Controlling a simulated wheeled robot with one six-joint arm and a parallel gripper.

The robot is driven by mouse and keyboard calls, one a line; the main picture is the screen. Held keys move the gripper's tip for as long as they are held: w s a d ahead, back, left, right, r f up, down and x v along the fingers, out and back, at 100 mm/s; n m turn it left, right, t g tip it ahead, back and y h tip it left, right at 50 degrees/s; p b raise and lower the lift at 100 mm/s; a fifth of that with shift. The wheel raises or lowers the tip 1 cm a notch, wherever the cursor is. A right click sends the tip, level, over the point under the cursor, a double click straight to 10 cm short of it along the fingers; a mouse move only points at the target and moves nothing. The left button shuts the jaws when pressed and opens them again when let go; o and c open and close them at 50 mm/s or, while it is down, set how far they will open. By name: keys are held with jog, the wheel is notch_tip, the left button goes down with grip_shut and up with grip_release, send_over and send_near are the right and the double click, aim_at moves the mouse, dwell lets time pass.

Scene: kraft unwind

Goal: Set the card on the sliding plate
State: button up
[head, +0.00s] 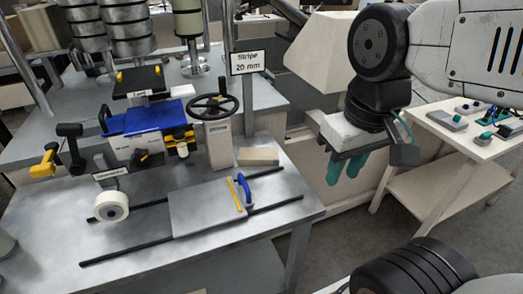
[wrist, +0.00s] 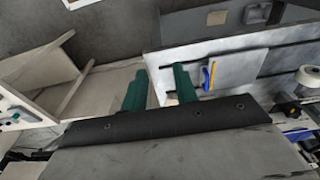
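The sliding plate (head: 207,207) is a flat grey slab on two black rails on the metal table, with a blue handle (head: 245,191) and a yellow strip on its right side. It also shows in the wrist view (wrist: 232,65). I cannot tell for sure which thing is the card. A small brown square (wrist: 217,18) lies on a grey surface at the top of the wrist view. My gripper (head: 343,172) hangs right of the table and plate, apart from both. Its teal fingers are apart with nothing between them.
A tape roll (head: 111,206) stands by the rails' left end. A beige block (head: 258,156) lies behind the plate near the handwheel (head: 214,107). A blue machine (head: 147,118) and a "Stripe 20 mm" sign (head: 248,62) stand behind. A side table (head: 470,130) is at the right.

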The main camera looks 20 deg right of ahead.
jog(key=w+n, duration=0.4)
jog(key=w, duration=0.6)
jog(key=n+g, duration=0.1)
jog(key=n, duration=0.8)
send_near(278, 156)
jog(key=s+a+r, duration=0.2)
jog(key=s, duration=0.2)
jog(key=f, duration=0.7)
jog(key=shift+w+f, duration=0.25)
jog(key=shift+f, duration=0.55)
grip_shut()
